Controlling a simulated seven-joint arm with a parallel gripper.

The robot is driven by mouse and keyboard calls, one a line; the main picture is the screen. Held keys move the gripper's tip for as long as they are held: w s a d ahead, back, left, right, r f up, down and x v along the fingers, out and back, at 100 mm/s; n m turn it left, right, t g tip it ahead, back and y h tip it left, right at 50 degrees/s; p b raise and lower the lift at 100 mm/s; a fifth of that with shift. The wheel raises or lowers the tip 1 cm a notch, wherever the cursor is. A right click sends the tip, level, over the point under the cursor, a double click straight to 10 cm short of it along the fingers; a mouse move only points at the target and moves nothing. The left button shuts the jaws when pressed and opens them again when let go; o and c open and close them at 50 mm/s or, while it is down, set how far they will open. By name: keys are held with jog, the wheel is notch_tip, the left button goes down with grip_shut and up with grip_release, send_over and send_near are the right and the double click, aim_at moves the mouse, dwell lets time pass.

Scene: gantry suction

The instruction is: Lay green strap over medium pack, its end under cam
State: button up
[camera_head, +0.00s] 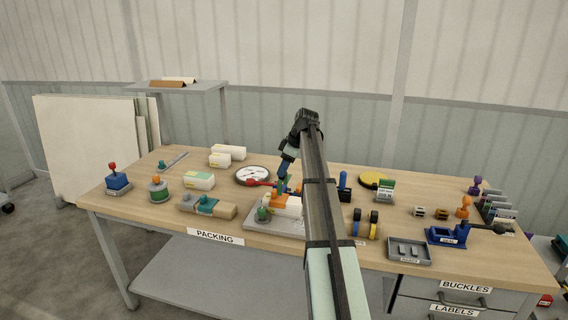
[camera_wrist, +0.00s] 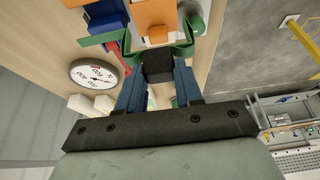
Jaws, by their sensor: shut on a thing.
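My gripper (camera_head: 287,166) is over the grey fixture plate (camera_head: 262,227) at the table's front middle. In the wrist view its blue fingers (camera_wrist: 157,85) are shut on a black block (camera_wrist: 158,66), with the green strap (camera_wrist: 183,50) running along it and out to both sides. The strap also shows as a small green patch below the gripper in the head view (camera_head: 282,184). A white pack (camera_head: 291,208) sits on the plate under an orange part (camera_head: 279,199), which is large in the wrist view (camera_wrist: 150,16). I cannot tell whether the strap touches the pack, or which part is the cam.
A white dial (camera_head: 253,175) with a red-handled tool (camera_head: 262,183) is left of the gripper. Tape rolls (camera_head: 366,224), a grey tray (camera_head: 409,252) and a blue device (camera_head: 447,236) are right.

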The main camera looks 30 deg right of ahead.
jog(key=shift+f, duration=1.15)
jog(key=shift+f, duration=3.15)
dwell(0.8)
jog(key=o, duration=1.1)
jog(key=shift+o, duration=0.2)
jog(key=v, duration=1.4)
jog(key=shift+w+a, duration=0.1)
